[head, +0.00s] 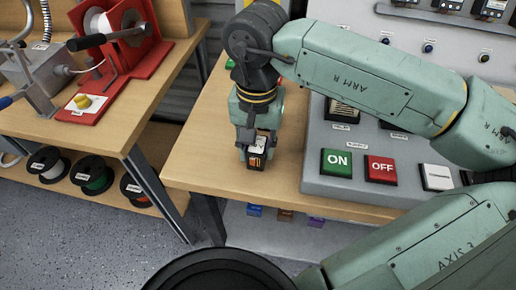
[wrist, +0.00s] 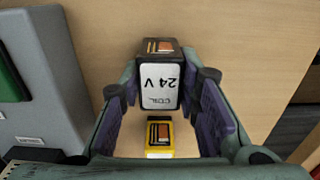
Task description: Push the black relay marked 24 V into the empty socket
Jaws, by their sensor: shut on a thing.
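My gripper (head: 257,137) is shut on the black relay (head: 257,160) above the wooden bench, left of the grey control panel. In the wrist view the relay (wrist: 158,82) sits between the purple finger pads of my gripper (wrist: 158,90). Its white face reads "COIL 24 V" and appears upside down. A yellow block (wrist: 159,137) with a similar orange-and-black label shows below the held relay in the wrist view, between the fingers in the picture. I cannot make out the empty socket; my arm covers part of the panel.
The grey panel (head: 312,170) carries a green ON button (head: 336,162), a red OFF button (head: 381,169) and a white button (head: 437,177). A second bench (head: 120,120) with a red spool stand is on the left. Bare bench top (head: 205,155) lies left of my gripper.

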